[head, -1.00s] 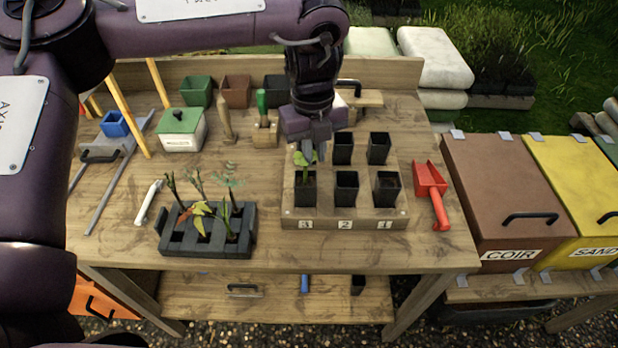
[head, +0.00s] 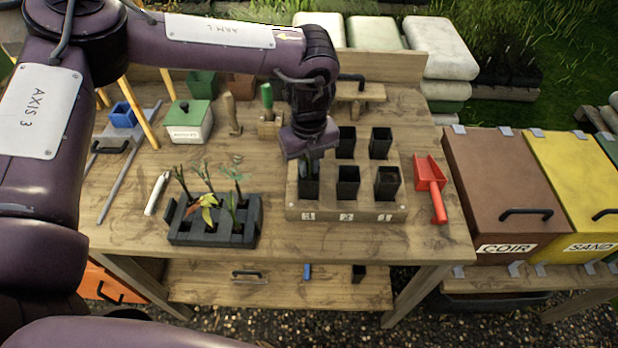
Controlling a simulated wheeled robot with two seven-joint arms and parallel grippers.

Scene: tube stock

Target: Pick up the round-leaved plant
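A black tray (head: 213,239) at the left front of the bench holds several seedlings. One has orange and yellow leaves (head: 206,203); others have thin dark stems with narrow green leaves (head: 239,180). Which plant is round-leaved is too small to tell. A wooden pot rack (head: 327,208) stands to the right, with black pots and labels 3, 2 and 1. My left gripper (head: 309,165) points down into the front pot (head: 308,187) above label 3, and its fingers hide most of what is there. Whether they are closed is unclear. My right gripper is out of view.
A red scoop (head: 430,187) lies right of the rack. A white box with a green lid (head: 188,122) and wooden-handled tools (head: 231,113) stand behind the tray. A white tube (head: 157,193) lies left of it. Bare bench top lies in front of the rack.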

